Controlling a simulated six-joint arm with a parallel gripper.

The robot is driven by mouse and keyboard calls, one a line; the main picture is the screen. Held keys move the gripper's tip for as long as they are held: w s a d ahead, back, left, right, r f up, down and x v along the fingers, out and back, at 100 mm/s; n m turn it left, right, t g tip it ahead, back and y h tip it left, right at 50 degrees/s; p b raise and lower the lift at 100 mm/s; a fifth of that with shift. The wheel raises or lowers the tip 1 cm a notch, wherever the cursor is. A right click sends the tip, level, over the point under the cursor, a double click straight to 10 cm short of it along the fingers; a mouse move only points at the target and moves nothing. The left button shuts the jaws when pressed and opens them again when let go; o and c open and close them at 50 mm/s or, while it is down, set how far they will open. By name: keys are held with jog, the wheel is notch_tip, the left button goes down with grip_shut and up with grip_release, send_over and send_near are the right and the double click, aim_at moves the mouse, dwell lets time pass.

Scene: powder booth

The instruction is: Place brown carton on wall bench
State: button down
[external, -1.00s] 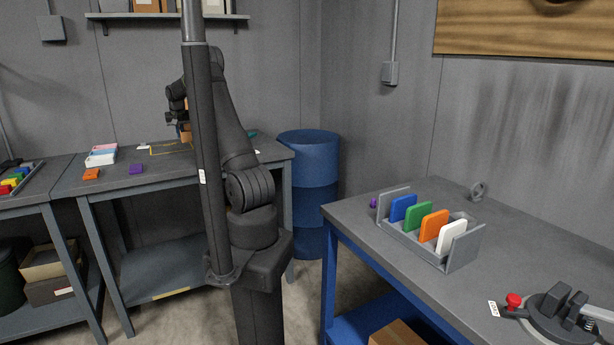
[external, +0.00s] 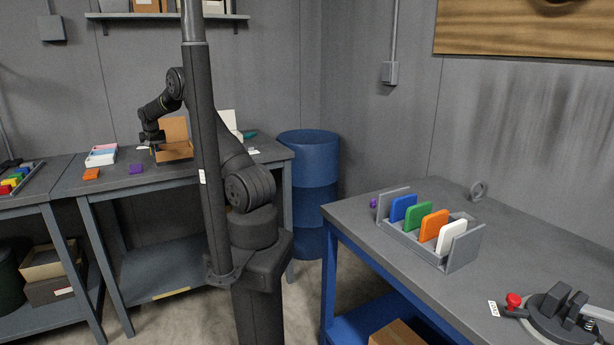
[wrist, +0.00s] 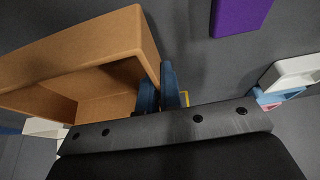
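The brown carton (external: 178,152) is an open-topped box with a raised back flap. It is over the wall bench (external: 215,165), where it covers most of a yellow outline on the top; I cannot tell whether its base touches. My gripper (external: 156,147) is at the carton's left side. In the wrist view the carton (wrist: 85,50) fills the upper left, with its open inside showing. The two blue fingers of my gripper (wrist: 160,92) straddle the carton's wall, one inside and one outside, and look closed on it.
A purple block (external: 136,169) and an orange block (external: 92,174) lie near the bench's front edge.

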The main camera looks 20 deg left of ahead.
jog(key=shift+f, duration=1.2)
jog(key=shift+f, duration=0.1)
jog(key=c, duration=1.6)
grip_release()
jog(key=shift+f, duration=0.1)
jog(key=shift+r, duration=0.45)
jog(key=v, duration=1.1)
jog(key=shift+s+d+r, duration=0.15)
